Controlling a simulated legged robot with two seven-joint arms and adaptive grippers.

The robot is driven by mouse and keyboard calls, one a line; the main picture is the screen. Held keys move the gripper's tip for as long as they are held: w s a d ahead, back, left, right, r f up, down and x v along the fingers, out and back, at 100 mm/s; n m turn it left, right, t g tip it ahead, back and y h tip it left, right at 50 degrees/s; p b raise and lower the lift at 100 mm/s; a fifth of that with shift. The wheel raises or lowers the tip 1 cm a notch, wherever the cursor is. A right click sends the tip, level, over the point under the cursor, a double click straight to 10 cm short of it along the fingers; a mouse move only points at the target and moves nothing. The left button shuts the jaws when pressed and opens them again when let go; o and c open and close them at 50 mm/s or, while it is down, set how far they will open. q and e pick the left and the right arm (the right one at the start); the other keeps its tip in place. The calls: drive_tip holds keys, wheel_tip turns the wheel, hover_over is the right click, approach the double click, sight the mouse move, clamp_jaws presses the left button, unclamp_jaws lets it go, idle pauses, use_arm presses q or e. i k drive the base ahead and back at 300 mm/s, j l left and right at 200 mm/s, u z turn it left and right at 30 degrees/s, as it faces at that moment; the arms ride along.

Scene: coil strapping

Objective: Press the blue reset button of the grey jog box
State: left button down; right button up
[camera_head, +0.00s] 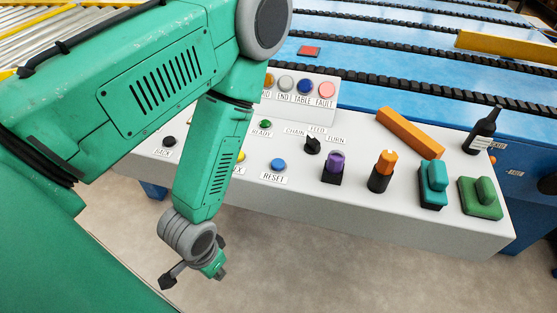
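The blue reset button (278,165) sits on the top face of the light grey jog box (330,207), just above a label reading RESET. It is in plain view, with nothing touching it. My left gripper (193,277) hangs in front of the box's near edge, to the left of and lower in the picture than the button. Its dark fingers are spread apart, with nothing seen between them. My green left arm covers part of the box's left side and its labels. My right gripper is not in view.
A black knob (312,145), purple knob (335,164), orange-topped piece (382,170), teal block (432,183), green block (481,196), orange bar (409,131) and dark bottle (483,132) stand right of the button. A raised panel (323,99) with coloured lamps stands behind. Floor lies in front.

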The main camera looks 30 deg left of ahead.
sight(277, 164)
drive_tip(key=i+l+u, duration=0.15)
drive_tip(key=u, duration=0.25)
drive_tip(key=i+l+u, duration=0.1)
drive_tip(key=l+u, duration=0.7)
drive_tip(key=i+j, duration=0.05)
drive_tip(key=j, duration=0.05)
